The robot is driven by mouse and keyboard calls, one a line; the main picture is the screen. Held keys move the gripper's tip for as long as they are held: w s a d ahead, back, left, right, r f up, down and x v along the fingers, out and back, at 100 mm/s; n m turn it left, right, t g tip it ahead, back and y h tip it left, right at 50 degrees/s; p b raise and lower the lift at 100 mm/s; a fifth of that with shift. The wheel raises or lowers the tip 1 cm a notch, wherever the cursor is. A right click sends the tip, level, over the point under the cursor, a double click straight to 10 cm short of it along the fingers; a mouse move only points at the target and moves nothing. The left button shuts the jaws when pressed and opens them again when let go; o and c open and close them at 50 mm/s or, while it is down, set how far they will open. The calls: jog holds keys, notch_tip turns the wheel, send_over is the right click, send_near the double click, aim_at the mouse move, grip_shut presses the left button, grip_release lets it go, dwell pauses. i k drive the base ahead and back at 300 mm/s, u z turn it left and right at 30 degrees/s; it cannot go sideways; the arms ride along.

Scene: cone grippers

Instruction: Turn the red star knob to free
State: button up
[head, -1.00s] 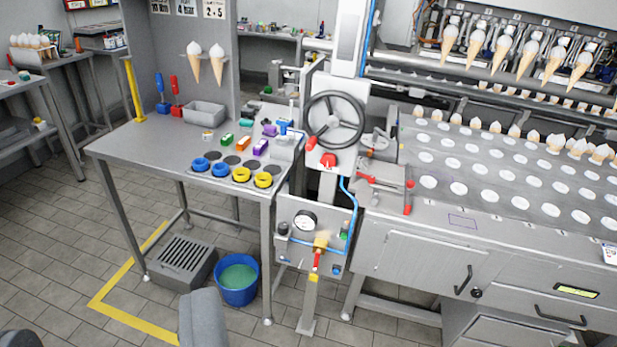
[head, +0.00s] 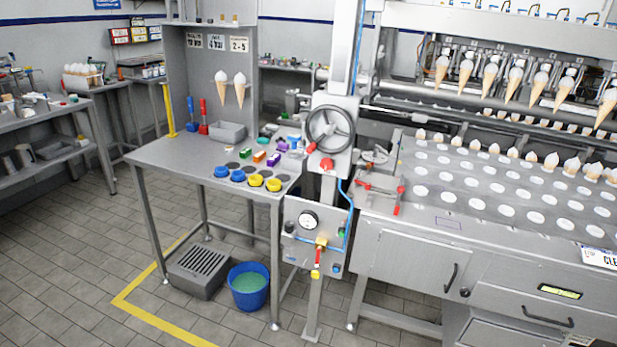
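A red knob (head: 326,164), which looks like the star knob, sits on the front of a pale housing just below a dark handwheel (head: 331,128). It is small in the head view, so its lobes and any lock or free marking cannot be read. A smaller red part (head: 311,149) sits up and to its left, at the housing's edge. My gripper is not in the head view, so its state and its place relative to the knob do not show.
A steel table (head: 160,152) with blue and yellow rings stands left of the column. A gauge panel (head: 318,245) with a red-handled valve is below the knob. A blue bucket (head: 248,300) and grey grated box (head: 198,268) stand on the floor. The cone machine (head: 410,262) fills the right.

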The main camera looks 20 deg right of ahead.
aim_at(326, 164)
jog(key=z, duration=0.2)
jog(key=i, duration=0.85)
jog(key=u, duration=0.1)
